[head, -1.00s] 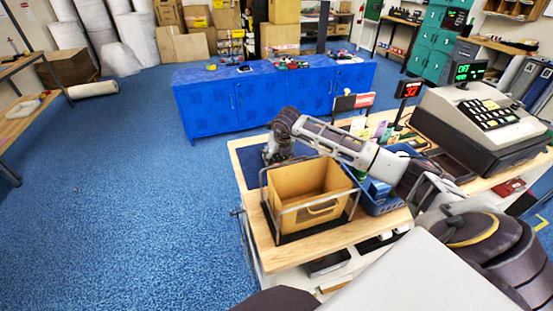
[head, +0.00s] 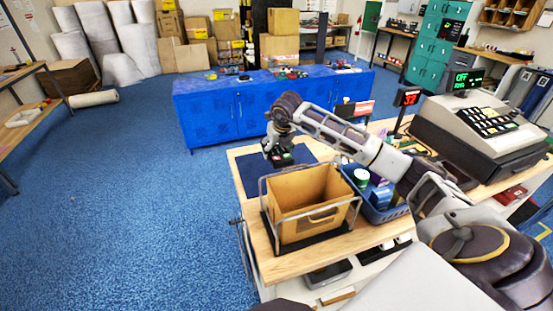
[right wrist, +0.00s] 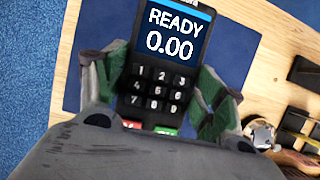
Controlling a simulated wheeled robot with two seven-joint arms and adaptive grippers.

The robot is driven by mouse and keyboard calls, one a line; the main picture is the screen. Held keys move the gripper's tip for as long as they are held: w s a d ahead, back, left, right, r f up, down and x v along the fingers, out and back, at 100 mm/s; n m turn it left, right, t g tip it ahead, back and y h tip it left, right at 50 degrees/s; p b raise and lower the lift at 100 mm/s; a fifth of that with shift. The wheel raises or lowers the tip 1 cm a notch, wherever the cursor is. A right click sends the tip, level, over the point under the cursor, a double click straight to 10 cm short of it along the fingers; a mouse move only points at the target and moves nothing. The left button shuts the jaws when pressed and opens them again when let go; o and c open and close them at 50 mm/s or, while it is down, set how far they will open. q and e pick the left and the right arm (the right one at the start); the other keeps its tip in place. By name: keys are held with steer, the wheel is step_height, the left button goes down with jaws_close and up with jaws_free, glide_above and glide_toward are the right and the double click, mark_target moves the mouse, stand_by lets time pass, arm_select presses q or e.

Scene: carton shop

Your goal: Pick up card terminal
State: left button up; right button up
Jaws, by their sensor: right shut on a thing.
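The card terminal (right wrist: 165,75) is a black handheld device with number keys and a blue screen reading "READY 0.00". My right gripper (right wrist: 160,100) is shut on it, with one greenish finger at each side of its body. In the head view the dark terminal (head: 280,158) shows small under my right gripper (head: 278,150), over the dark blue mat (head: 250,178) on the wooden counter. The gap between terminal and mat is hard to judge. My left gripper is not in view.
A tan bin in a wire frame (head: 300,195) stands on the counter just in front of the terminal. A blue basket (head: 395,212) with small boxes is right of it. The cash register (head: 480,125) is at the right. The blue cabinet (head: 215,110) stands behind.

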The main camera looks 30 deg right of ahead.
mark_target(275, 147)
step_height(275, 147, up, 2)
steer(key=shift+r, duration=0.5)
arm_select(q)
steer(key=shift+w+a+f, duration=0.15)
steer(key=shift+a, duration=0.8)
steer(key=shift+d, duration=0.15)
arm_select(e)
steer(key=o, duration=0.7)
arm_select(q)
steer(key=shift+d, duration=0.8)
arm_select(e)
steer(key=c, duration=0.3)
